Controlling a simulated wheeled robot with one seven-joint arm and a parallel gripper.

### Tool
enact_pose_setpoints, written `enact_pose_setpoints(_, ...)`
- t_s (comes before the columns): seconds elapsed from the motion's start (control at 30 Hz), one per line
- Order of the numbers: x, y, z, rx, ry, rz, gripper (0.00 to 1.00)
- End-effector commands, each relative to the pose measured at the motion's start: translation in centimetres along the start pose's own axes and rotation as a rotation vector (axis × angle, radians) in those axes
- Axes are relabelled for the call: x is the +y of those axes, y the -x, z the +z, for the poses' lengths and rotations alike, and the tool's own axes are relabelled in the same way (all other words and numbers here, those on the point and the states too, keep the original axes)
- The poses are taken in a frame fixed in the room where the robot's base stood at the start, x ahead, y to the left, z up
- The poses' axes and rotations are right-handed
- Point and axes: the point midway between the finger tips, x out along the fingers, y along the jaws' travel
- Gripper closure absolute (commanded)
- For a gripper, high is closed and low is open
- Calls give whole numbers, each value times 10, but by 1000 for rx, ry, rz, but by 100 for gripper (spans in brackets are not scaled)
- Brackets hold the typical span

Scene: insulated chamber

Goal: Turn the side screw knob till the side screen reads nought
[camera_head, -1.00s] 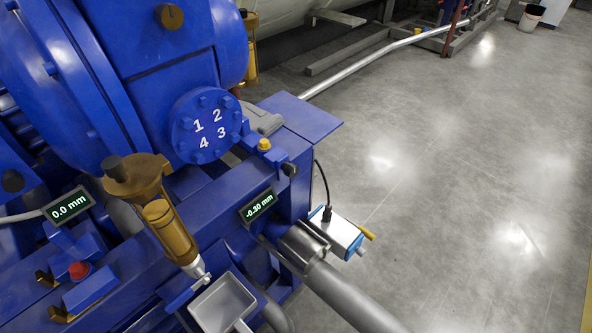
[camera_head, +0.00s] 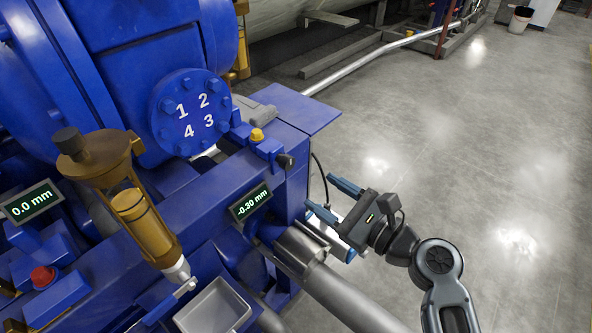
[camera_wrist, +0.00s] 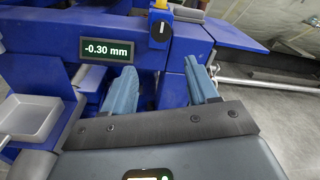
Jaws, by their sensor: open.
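The side screen (camera_head: 251,201) reads -0.30 mm on the side of the blue machine. It also shows in the wrist view (camera_wrist: 106,51), left of my fingers. A small black knob (camera_head: 285,160), which looks like the side screw knob, sticks out of the blue block right of and above the screen. In the wrist view the black knob (camera_wrist: 160,31) appears above the gap between my fingertips. My gripper (camera_head: 333,200) is open and empty, right of the knob and lower in the picture, fingers towards the block. Its two blue fingers also show in the wrist view (camera_wrist: 158,71), apart from the knob.
Another screen (camera_head: 32,203) at the left reads 0.0 mm. A yellow cap (camera_head: 257,135) sits above the knob. A brass cylinder (camera_head: 147,222), a grey tray (camera_head: 214,308) and a thick pipe (camera_head: 340,297) crowd the front. The floor (camera_head: 480,150) at the right is clear.

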Motion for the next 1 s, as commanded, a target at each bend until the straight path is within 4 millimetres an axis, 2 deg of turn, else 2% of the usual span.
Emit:
enact_pose_setpoints(0.2, -8, -21, 16, -56, -76, 34, 42)
enact_pose_setpoints(0.63, -6, -80, 19, -55, -74, 33, 42)
enact_pose_setpoints(0.8, -6, -91, 19, -54, -73, 31, 42)
enact_pose_setpoints(1.0, -6, -92, 18, -53, -73, 31, 42)
